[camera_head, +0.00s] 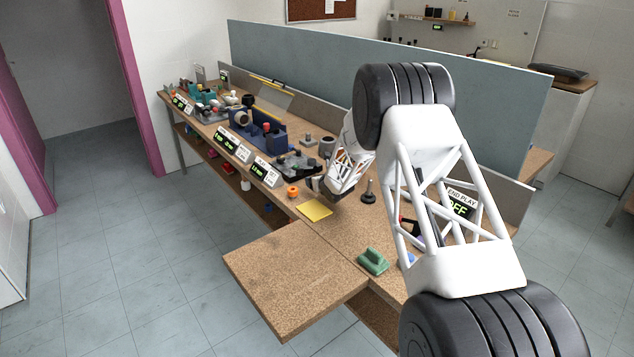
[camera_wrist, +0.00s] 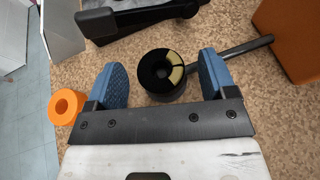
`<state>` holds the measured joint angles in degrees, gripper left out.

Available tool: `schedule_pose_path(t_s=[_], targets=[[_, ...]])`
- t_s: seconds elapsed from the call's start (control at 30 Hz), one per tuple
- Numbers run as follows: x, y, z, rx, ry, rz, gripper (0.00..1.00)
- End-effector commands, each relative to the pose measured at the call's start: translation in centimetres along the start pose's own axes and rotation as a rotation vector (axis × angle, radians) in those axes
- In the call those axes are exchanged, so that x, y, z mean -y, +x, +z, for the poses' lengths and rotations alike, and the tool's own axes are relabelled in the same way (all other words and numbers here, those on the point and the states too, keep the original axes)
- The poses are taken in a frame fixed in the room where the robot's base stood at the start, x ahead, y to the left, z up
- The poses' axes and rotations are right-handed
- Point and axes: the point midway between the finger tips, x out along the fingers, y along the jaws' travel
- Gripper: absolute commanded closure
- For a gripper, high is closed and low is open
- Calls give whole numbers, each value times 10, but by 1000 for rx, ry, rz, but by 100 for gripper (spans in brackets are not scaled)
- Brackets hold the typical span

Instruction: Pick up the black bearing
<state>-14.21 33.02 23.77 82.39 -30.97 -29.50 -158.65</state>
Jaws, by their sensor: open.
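My gripper is open, and neither pad appears to touch the bearing.
An orange ring (camera_wrist: 66,105) lies just outside the left pad; it also shows in the head view (camera_head: 293,191). A dark rod (camera_wrist: 246,47) lies behind the right pad. A yellow card (camera_head: 314,210), a dark knob (camera_head: 368,196) and a green block (camera_head: 372,261) are nearby.

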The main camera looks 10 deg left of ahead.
Motion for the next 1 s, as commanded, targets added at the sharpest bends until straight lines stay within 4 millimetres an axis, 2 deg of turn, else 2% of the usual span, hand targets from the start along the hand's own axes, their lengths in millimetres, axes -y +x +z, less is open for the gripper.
schedule_pose_path(t_s=[0.2, 0.57, 1.0], targets=[[0, 0, 0, 0, 0, 0, 22], [0, 0, 0, 0, 0, 0, 77], [0, -2, 5, 1, 0, 0, 78]])
